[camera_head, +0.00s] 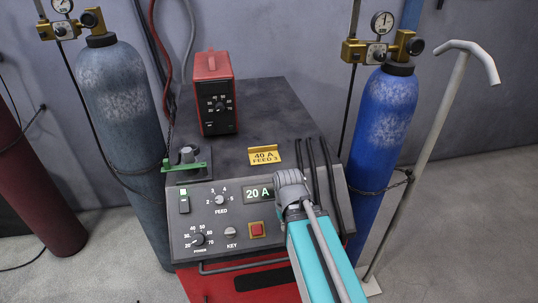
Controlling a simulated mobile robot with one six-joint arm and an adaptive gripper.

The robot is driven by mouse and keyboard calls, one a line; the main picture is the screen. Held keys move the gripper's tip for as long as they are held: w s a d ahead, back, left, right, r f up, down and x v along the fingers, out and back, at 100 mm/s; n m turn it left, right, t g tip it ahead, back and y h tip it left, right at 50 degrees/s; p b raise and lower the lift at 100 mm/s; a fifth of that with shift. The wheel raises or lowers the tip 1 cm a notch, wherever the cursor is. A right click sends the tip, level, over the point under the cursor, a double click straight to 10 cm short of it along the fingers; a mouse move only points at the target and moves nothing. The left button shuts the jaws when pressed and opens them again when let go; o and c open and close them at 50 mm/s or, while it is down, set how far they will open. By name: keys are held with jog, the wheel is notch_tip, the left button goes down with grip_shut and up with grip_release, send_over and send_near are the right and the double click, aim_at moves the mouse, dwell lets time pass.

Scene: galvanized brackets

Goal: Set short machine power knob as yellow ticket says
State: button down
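The yellow ticket (264,155) lies on the dark machine top and reads "40 A FEED 3". The machine's sloped front panel (240,238) carries a black power knob (198,239) at lower left, inside a scale from 20 to 70; its pointer is too small to read surely. A display (258,194) reads "20 A", partly covered at its right by my gripper. The feed knob (220,199) sits above the power knob. My gripper (290,180) is over the panel's upper right, apart from the power knob. Its fingers are not clear enough to tell open or shut.
A small red unit (212,66) with its own dial stands on the machine top. A green bracket (187,163) with a grey part sits at the top's left edge. Black cables run down at right. Gas cylinders (120,110) (384,120) flank the machine; a grey pole (440,105) leans at right.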

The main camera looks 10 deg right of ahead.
dwell(0.3)
jog(key=shift+r, duration=0.1)
notch_tip(320, 180, up, 9)
jog(key=p, duration=0.9)
